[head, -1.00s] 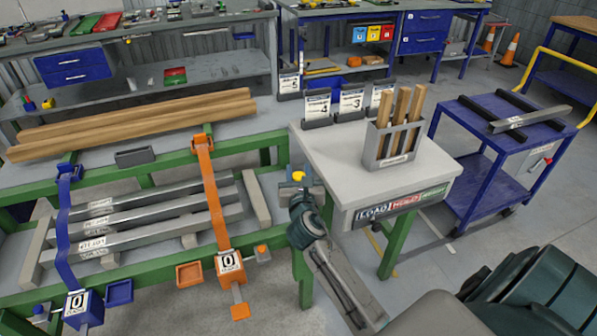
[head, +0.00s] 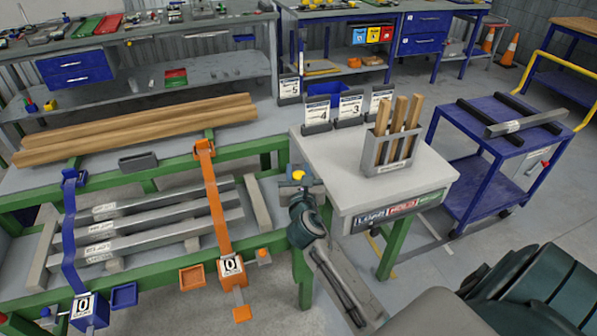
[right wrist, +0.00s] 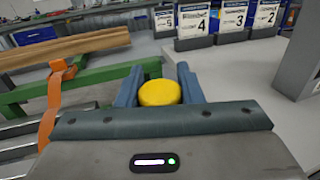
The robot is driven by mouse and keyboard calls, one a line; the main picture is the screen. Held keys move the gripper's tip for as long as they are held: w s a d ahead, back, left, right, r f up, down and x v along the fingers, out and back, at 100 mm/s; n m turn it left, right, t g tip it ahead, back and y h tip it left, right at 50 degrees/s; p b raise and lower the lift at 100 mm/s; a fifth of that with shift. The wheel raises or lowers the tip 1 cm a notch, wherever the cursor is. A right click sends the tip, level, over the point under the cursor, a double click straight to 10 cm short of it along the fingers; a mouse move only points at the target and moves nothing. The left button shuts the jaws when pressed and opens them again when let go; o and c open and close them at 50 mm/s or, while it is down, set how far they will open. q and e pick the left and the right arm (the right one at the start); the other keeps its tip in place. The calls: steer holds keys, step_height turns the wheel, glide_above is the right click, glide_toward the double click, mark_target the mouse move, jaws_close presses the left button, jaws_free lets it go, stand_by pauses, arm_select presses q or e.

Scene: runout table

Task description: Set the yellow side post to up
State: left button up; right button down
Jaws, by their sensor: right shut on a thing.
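The yellow side post (head: 299,175) shows as a small round yellow top at the right end of the green runout table, beside the light-topped stand. In the right wrist view its yellow cap (right wrist: 159,92) sits between the two blue-grey fingers. My right gripper (head: 297,180) is shut on the post, with a finger on either side of the cap. The post below the cap is hidden by the gripper. My left gripper is in neither current view.
The stand (head: 335,160) holds numbered card holders and a grey box (head: 390,150) of wooden sticks. Blue (head: 69,225) and orange (head: 215,210) straps cross grey bars to the left.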

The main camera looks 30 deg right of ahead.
steer(key=c, duration=1)
jaws_free()
steer(key=shift+s+a+f, duration=0.1)
steer(key=shift+s+a, duration=0.2)
steer(key=shift+s, duration=0.2)
steer(key=b+v, duration=0.1)
steer(key=v, duration=0.8)
steer(key=shift+s+a, duration=0.2)
steer(key=shift+s, duration=0.1)
